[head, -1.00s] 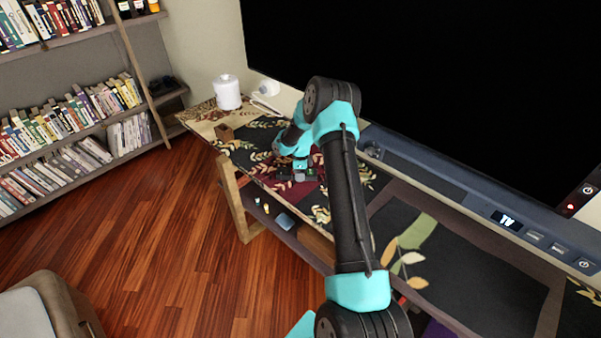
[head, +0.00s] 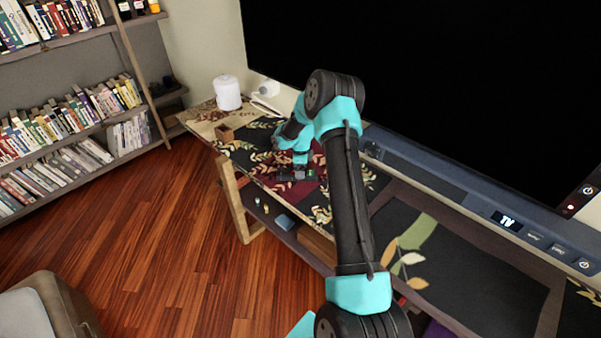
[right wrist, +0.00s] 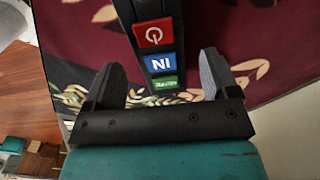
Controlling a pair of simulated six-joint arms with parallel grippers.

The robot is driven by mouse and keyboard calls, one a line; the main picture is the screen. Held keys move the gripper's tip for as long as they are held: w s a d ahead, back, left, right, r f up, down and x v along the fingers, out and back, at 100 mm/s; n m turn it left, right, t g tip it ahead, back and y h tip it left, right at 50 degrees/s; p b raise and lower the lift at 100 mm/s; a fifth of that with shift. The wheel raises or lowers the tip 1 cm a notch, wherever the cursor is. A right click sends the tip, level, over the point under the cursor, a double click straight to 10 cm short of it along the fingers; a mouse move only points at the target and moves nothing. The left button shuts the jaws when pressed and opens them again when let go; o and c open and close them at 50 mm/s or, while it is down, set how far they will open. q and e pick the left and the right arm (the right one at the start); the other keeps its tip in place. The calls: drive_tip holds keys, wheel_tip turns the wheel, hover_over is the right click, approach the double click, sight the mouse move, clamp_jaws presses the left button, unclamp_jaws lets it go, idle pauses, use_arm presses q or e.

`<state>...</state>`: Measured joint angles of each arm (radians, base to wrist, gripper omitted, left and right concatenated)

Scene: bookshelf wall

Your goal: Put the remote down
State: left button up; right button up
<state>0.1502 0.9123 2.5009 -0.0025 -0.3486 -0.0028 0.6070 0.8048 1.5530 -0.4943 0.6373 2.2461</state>
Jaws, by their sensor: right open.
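The remote (right wrist: 155,38) is a dark bar with red, blue and green buttons. In the right wrist view it lies over the dark red patterned cloth, with its near end between my two open fingers and a gap on each side. My right gripper (right wrist: 160,72) is open. In the head view the right gripper (head: 297,174) is low over the cloth-covered table (head: 330,184); the remote is too small and hidden there to make out clearly. My left gripper is not in view.
A large black TV (head: 430,80) rises behind the table. A shelf below holds small items. Bookshelves (head: 70,120) stand at the left.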

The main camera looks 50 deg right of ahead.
wheel_tip(320, 180, up, 9)
idle(0.3)
idle(0.5)
drive_tip(key=s+a+f+n+y, duration=0.1)
drive_tip(key=a+f+n, duration=0.3)
drive_tip(key=a, duration=0.4)
drive_tip(key=s+a+f+n+t+y, duration=0.1)
drive_tip(key=a+f+n, duration=0.35)
drive_tip(key=a, duration=0.45)
drive_tip(key=s+a+f+n+y, duration=0.1)
drive_tip(key=a+f+n, duration=0.35)
drive_tip(key=a, duration=0.35)
drive_tip(key=s+a+f+n, duration=0.2)
drive_tip(key=s+a+n, duration=1.1)
drive_tip(key=s+a, duration=0.3)
drive_tip(key=shift+a+f+n+y, duration=0.3)
drive_tip(key=shift+a+f+y, duration=0.1)
drive_tip(key=shift+a, duration=0.45)
drive_tip(key=shift+d, duration=0.1)
